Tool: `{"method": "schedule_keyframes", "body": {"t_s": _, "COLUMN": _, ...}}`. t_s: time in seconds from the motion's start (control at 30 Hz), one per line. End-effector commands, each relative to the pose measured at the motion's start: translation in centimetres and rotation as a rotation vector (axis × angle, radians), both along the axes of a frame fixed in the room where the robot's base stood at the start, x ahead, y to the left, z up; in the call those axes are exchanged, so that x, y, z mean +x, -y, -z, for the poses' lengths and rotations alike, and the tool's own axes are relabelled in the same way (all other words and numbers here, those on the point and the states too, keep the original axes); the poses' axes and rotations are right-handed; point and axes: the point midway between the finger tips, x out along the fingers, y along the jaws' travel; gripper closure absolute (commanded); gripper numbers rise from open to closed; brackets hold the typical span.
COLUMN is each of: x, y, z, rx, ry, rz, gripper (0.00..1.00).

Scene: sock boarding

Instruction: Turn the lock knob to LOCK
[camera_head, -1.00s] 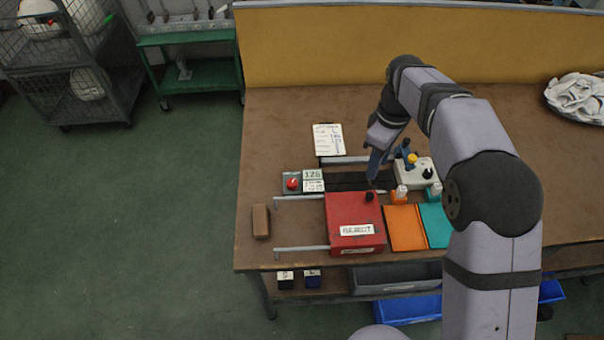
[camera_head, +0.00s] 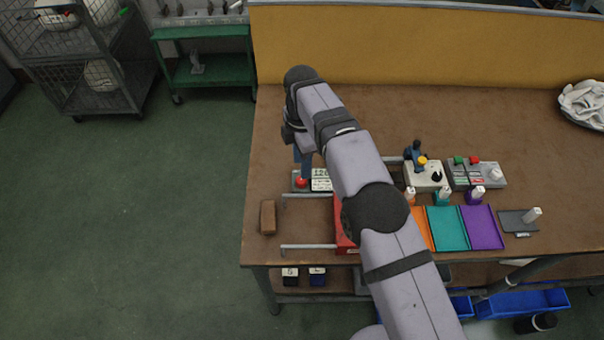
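A light grey box (camera_head: 421,180) right of my arm carries a black knob (camera_head: 437,176), a yellow knob (camera_head: 422,161) and a blue upright part. No LOCK lettering is legible, so I cannot tell which knob is the lock knob or how it is set. My gripper (camera_head: 303,170) points down over a red button (camera_head: 301,182) beside a small display panel (camera_head: 321,180). Its blue fingertips look close to the button; whether they touch it is unclear. The finger gap is too small to make out.
My arm hides most of the red box (camera_head: 343,240). A brown block (camera_head: 268,217) lies left of the metal rails (camera_head: 309,246). A grey plate (camera_head: 515,221) sits at the right.

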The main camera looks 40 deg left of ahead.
Motion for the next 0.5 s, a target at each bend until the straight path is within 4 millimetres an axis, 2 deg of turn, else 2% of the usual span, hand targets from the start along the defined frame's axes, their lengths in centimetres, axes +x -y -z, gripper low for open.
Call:
{"method": "schedule_keyframes", "body": {"t_s": 0.3, "x": 0.0, "y": 0.2, "z": 3.9, "rx": -0.004, "ry": -0.002, "rz": 0.002, "gripper": 0.68}}
{"method": "schedule_keyframes", "body": {"t_s": 0.5, "x": 0.0, "y": 0.1, "z": 5.7, "rx": -0.002, "ry": -0.001, "rz": 0.003, "gripper": 0.68}}
